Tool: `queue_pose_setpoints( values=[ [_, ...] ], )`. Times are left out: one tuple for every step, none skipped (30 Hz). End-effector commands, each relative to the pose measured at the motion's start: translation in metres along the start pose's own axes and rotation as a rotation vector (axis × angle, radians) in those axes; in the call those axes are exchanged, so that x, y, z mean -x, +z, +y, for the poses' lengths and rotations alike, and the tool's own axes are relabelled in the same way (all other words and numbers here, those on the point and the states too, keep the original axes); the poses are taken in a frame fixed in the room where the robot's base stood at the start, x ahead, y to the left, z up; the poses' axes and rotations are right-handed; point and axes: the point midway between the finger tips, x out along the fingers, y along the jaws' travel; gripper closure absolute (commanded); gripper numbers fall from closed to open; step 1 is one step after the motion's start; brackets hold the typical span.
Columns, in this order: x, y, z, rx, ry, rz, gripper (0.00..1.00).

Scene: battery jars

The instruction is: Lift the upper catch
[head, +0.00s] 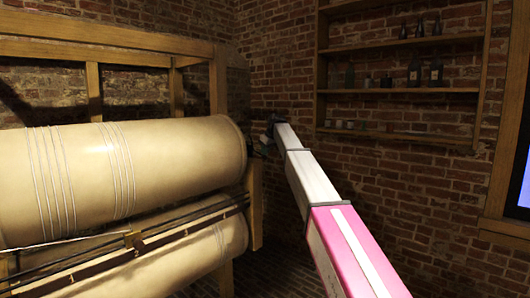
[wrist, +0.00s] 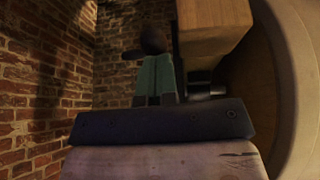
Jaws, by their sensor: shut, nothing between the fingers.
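My gripper (head: 265,141) is small and dark in the head view, at the far end of my arm, beside the right end of the upper cream cylinder (head: 150,172). In the wrist view its two greenish fingers (wrist: 157,68) lie together, with nothing seen between them. A dark rounded knob-like shape (wrist: 152,40) shows just beyond the fingertips; I cannot tell whether it is the upper catch or whether the fingers touch it.
A wooden frame (head: 218,85) holds the cylinders; its post (wrist: 215,28) stands close right of the fingers in the wrist view. A lower cylinder (head: 232,238) lies beneath. A brick wall (head: 270,70) and bottle shelf (head: 400,91) stand behind. Floor right of the frame looks clear.

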Motion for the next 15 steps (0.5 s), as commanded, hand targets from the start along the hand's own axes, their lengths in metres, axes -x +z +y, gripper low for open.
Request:
queue_pose_setpoints(
  values=[
    [0.000,0.000,0.000,0.000,0.000,0.000,1.00],
    [0.000,0.000,0.000,0.000,0.000,0.000,1.00],
    [0.000,-0.001,0.000,0.000,0.000,0.000,1.00],
    [0.001,-0.001,0.000,0.000,0.000,0.000,1.00],
    [0.002,-0.003,0.000,0.000,0.000,0.000,1.00],
    [0.004,-0.005,0.000,0.000,0.000,0.000,1.00],
    [0.005,-0.007,0.000,0.000,0.000,0.000,1.00],
    [0.007,-0.010,0.000,-0.001,0.000,0.000,1.00],
    [0.011,-0.015,-0.001,-0.001,0.001,0.000,1.00],
    [0.015,-0.019,-0.001,-0.001,0.001,0.001,1.00],
    [0.018,-0.024,-0.001,-0.001,0.002,0.001,1.00],
    [0.024,-0.031,-0.001,-0.001,0.002,0.001,1.00],
    [0.027,-0.036,-0.002,-0.001,0.003,0.002,1.00],
    [0.034,-0.034,-0.003,-0.002,0.003,0.001,1.00],
    [0.043,-0.031,-0.003,-0.003,0.003,0.001,1.00]
  ],
)
